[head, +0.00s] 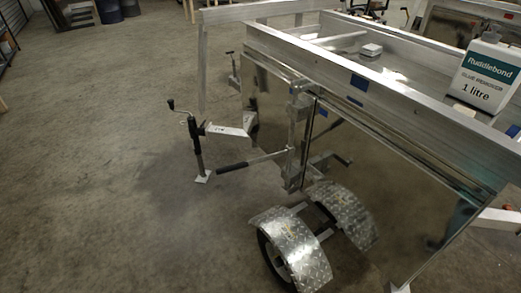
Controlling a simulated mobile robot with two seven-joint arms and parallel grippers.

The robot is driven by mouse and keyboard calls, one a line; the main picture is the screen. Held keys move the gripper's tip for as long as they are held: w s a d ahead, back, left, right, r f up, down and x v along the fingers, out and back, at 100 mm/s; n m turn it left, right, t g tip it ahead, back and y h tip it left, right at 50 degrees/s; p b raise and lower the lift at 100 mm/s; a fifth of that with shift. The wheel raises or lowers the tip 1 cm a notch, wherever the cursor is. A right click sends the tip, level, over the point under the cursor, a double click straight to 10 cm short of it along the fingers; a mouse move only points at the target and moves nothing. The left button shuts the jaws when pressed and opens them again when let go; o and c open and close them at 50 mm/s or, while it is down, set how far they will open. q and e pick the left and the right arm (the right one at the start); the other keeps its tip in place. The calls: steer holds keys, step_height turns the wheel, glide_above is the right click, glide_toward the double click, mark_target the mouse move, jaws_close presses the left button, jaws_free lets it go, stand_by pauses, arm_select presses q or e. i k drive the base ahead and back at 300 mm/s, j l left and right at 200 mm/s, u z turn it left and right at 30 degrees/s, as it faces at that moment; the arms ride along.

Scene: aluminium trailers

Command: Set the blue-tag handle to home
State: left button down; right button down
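A long metal handle with a black grip (233,167) sticks out to the left from an upright bracket (296,135) at the trailer's corner, nearly level. A second, shorter handle with a dark grip (341,157) sits to the right of the bracket, low on the trailer's side. I cannot tell which handle the blue tag belongs to. Neither of my grippers is in view.
The aluminium trailer (400,85) fills the right side. Its chequer-plate mudguards (294,250) stand low in front. A jockey stand with a crank (195,140) is at left. A white "Ruddlebond" bottle (486,78) stands on the trailer. The floor at left is clear.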

mark_target(289, 152)
steer(key=k, duration=1.25)
steer(key=z, duration=2.75)
steer(key=k+j, duration=0.1)
steer(key=j, duration=0.35)
steer(key=k+j, duration=0.1)
steer(key=j, duration=0.4)
steer(key=k+j, duration=0.1)
steer(key=j, duration=0.35)
steer(key=k+j, duration=0.1)
steer(key=j, duration=0.35)
steer(key=k+j, duration=0.1)
steer(key=j, duration=0.35)
steer(key=k+j, duration=0.1)
steer(key=j, duration=0.4)
steer(key=k+j+z, duration=0.1)
steer(key=j, duration=0.35)
